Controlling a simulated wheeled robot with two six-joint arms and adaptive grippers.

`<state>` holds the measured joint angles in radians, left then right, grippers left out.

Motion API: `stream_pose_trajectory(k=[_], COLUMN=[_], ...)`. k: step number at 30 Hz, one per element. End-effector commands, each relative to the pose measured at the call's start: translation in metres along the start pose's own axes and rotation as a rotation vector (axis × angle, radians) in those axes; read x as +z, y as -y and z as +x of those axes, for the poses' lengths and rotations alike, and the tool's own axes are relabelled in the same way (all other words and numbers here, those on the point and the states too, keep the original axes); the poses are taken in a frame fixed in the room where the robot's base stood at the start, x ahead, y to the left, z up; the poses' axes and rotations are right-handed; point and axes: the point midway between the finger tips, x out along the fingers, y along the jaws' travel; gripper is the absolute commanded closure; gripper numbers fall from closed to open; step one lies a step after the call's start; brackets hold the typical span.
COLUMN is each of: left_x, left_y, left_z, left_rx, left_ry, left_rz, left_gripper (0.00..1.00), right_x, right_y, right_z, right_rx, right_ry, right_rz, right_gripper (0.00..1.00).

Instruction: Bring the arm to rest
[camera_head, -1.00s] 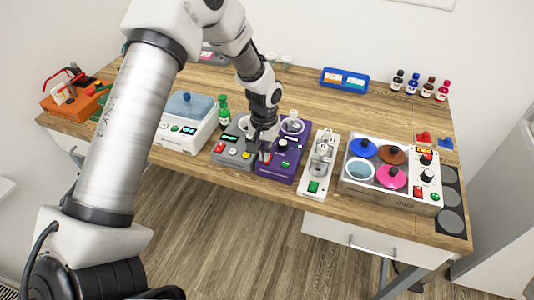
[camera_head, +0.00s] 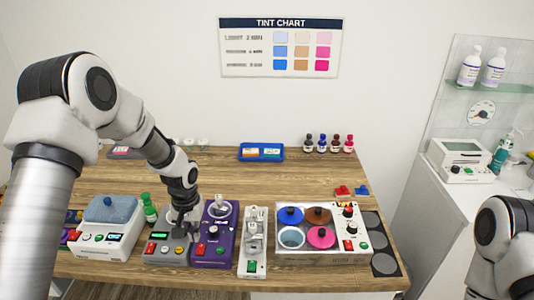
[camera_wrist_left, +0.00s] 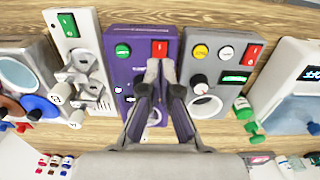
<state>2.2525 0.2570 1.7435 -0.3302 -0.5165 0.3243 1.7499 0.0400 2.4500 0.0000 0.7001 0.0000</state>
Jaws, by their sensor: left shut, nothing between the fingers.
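My left gripper (camera_head: 187,230) is shut and empty. In the head view it hangs fingers down at the grey device (camera_head: 166,252) and the purple device (camera_head: 213,249). In the left wrist view my fingertips (camera_wrist_left: 160,66) lie together over the purple device (camera_wrist_left: 125,68), just below its red switch (camera_wrist_left: 159,49) in the picture. I cannot tell whether they touch it. My left arm (camera_head: 130,125) reaches in from the left. Part of my right arm (camera_head: 503,240) shows at the right edge; its gripper is out of view.
A white device with a blue-grey top (camera_head: 110,210) and a green bottle (camera_head: 149,208) stand left of the gripper. A white narrow device (camera_head: 252,266) and a panel with coloured lids (camera_head: 350,256) stand right. A blue tray (camera_head: 242,154) lies behind. The middle of the table (camera_head: 290,176) is clear.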

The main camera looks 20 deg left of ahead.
Motion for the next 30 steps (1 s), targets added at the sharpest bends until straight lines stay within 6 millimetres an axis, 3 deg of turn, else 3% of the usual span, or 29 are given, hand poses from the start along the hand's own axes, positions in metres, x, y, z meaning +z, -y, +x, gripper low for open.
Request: stream_pose_trajectory(k=[3,5,7,11,15,18,19,21,25,30], left_x=[0.007,0.018,0.048,0.134,0.239,0.317,0.328,0.332,0.309,0.295], left_y=[0.001,0.001,0.001,-0.004,-0.013,-0.014,-0.014,-0.013,-0.014,-0.016], left_z=[0.023,0.053,0.095,0.177,0.254,0.288,0.289,0.278,0.271,0.272], left_rx=[-0.009,-0.025,-0.05,-0.074,-0.047,-0.021,-0.015,-0.005,0.0,0.006], left_ry=[0.027,0.065,0.145,0.313,0.401,0.382,0.347,0.24,0.061,-0.001], left_rz=[0.003,0.012,0.031,0.056,0.086,0.109,0.118,0.137,0.167,0.199], left_gripper=[1.0,1.0,1.0,1.0,1.0,1.0,1.0,1.0,1.0,1.0], right_x=[0.0,0.0,0.0,0.0,0.0,0.0,0.0,0.0,0.0,0.0], right_y=[0.0,0.0,0.0,0.0,-0.001,-0.001,-0.001,-0.001,-0.001,-0.001], right_z=[0.01,0.021,0.035,0.062,0.09,0.109,0.11,0.104,0.102,0.102], right_rx=[0.0,0.0,0.0,0.0,0.0,0.0,0.0,0.0,0.0,0.0], right_ry=[0.0,0.0,0.0,0.0,0.0,0.0,0.001,0.001,-0.001,0.0], right_rz=[0.0,0.0,0.0,0.0,0.0,0.0,0.0,0.0,0.0,0.0], right_gripper=[0.6,0.6,0.6,0.6,0.6,0.6,0.6,0.6,0.6,0.6])
